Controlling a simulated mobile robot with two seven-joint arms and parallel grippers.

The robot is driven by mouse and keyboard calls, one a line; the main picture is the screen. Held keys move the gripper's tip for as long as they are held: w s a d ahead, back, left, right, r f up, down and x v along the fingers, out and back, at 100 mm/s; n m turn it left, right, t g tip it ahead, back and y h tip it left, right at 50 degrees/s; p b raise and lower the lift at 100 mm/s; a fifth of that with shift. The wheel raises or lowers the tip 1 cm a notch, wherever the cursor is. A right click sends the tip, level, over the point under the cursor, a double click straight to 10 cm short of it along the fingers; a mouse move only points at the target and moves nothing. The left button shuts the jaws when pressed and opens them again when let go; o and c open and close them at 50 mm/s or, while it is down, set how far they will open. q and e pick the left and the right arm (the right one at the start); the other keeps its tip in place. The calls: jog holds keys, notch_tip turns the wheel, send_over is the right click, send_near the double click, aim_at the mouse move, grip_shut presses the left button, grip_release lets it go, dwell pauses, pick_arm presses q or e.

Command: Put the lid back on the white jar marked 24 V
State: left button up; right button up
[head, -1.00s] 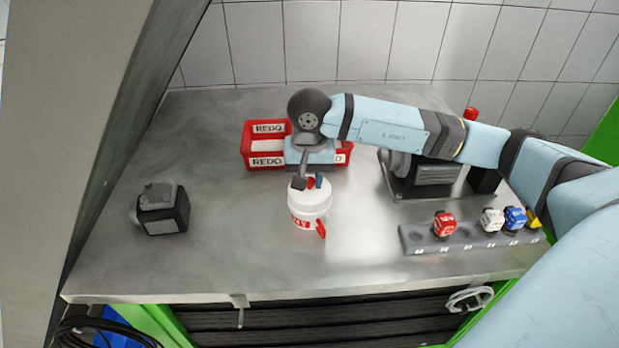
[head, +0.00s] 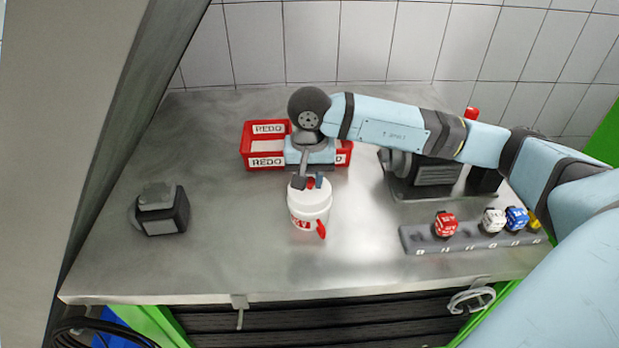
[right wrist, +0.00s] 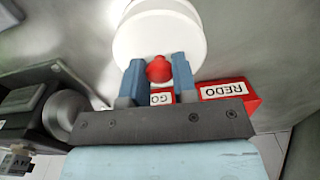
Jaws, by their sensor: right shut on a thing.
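The white jar (head: 309,216) stands upright near the middle of the bench, with a red label (head: 300,223) on its front and a red part low on its right side. The white lid (head: 304,197) is at the jar's mouth; I cannot tell whether it is fully seated. My right gripper (head: 309,183) is above the jar, shut on the lid's red knob. In the right wrist view, the blue fingers (right wrist: 158,75) flank the red knob (right wrist: 158,69) on the white lid (right wrist: 150,40). My left gripper is not in view.
A red REDO bin (head: 265,162) stands behind the jar, partly hidden by my right arm. A dark boxy device (head: 162,210) is at left. A grey rack (head: 470,239) with several coloured pieces lies at right. A dark pump-like machine (head: 433,175) stands behind it.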

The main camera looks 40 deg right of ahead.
jog(key=o, duration=1.3)
jog(key=shift+o, duration=0.2)
jog(key=shift+r+p, duration=1.25)
jog(key=shift+r, duration=2.25)
grip_shut()
